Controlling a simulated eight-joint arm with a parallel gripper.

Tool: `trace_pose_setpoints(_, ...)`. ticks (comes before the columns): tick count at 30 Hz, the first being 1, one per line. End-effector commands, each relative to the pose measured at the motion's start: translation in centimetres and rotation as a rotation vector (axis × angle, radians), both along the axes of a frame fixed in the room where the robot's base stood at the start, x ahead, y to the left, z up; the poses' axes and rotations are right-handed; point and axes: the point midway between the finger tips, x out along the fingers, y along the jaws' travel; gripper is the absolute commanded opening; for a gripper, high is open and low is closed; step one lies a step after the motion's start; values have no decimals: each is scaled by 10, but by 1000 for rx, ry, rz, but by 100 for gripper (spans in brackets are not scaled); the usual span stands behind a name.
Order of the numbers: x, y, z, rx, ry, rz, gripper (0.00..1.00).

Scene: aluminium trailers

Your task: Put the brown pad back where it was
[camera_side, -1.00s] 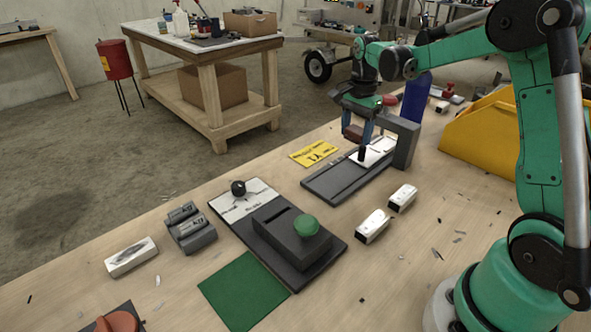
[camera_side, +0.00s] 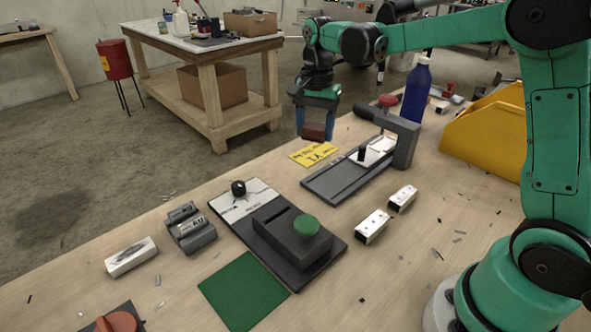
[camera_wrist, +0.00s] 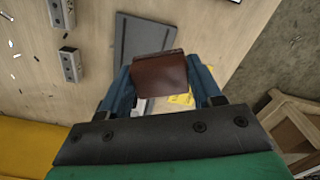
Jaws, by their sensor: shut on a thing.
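The brown pad (camera_side: 313,131) is a small reddish-brown block. My gripper (camera_side: 315,125) is shut on it, with one blue finger on each side. In the side view it hangs around the far edge of the table, behind the yellow card (camera_side: 314,154); its exact height is hard to tell. In the wrist view the pad (camera_wrist: 159,76) sits between the fingers of my gripper (camera_wrist: 161,80) and hides part of the yellow card (camera_wrist: 182,99).
Right of the pad stands a dark fixture (camera_side: 328,187) with a grey arch (camera_side: 405,143) and red knob (camera_side: 387,100). A blue bottle (camera_side: 416,95) and yellow bin (camera_side: 490,135) stand farther right. White blocks (camera_side: 372,226), a green-button box (camera_side: 290,240) and a green mat (camera_side: 243,292) lie nearer.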

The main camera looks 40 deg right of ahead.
Motion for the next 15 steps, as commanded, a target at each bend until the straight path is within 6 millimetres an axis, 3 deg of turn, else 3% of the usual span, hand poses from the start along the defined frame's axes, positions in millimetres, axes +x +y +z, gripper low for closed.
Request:
trace_pose_setpoints(1, 0, 31, 9, 0, 0, 117, 1)
trace_pose_setpoints(3, -4, 71, 21, 0, 0, 280, 1)
trace_pose_setpoints(9, -39, 172, 52, 0, 1, 732, 1)
trace_pose_setpoints(12, -61, 207, 64, 0, 1, 910, 1)
trace_pose_setpoints(15, -79, 229, 72, 0, 1, 1036, 1)
